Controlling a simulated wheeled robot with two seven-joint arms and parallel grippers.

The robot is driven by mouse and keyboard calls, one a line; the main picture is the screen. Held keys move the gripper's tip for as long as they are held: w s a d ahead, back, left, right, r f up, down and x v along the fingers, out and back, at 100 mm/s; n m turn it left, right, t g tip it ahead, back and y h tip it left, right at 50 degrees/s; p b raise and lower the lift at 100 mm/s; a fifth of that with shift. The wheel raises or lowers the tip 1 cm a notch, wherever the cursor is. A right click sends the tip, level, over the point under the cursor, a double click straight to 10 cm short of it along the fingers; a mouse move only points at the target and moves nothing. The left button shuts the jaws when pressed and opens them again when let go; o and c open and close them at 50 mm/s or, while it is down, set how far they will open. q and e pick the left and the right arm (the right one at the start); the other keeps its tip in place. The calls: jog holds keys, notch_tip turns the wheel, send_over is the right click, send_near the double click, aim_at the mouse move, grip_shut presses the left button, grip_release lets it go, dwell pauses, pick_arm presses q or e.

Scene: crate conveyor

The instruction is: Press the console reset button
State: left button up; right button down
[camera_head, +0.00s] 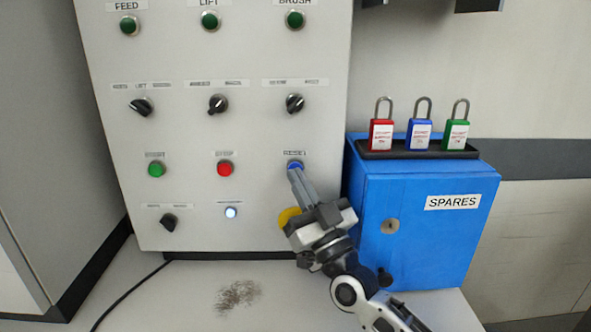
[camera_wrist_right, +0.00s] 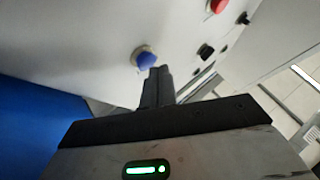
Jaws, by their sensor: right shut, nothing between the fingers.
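The blue reset button (camera_head: 295,165) is on the lower right of the grey console panel (camera_head: 190,60), under a RESET label. It also shows in the right wrist view (camera_wrist_right: 145,59). My right gripper (camera_head: 296,174) is shut and empty, with its fingertips at the button in the head view. In the right wrist view the fingertips (camera_wrist_right: 157,72) are right beside the button's lower right edge; I cannot tell whether they touch it. The fingers hide part of the button in the head view. My left gripper is not in view.
A green button (camera_head: 156,169), a red button (camera_head: 225,168) and a lit white lamp (camera_head: 231,212) share the panel. A yellow part (camera_head: 289,216) is partly hidden behind my gripper. A blue SPARES box (camera_head: 430,240) with three padlocks on top stands close to my right arm.

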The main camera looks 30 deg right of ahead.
jog(key=shift+w+d, duration=0.2)
jog(key=shift+w, duration=0.2)
dwell(0.6)
jog(key=shift+s, duration=0.1)
dwell(0.3)
jog(key=shift+s+a+p, duration=0.35)
jog(key=shift+s+p, duration=0.1)
jog(key=shift+s, duration=0.2)
jog(key=s, duration=0.1)
jog(key=s+a+p, duration=0.1)
jog(key=s, duration=0.1)
jog(key=s+a+p, duration=0.1)
jog(key=shift+s+a, duration=0.1)
jog(key=shift+s, duration=0.2)
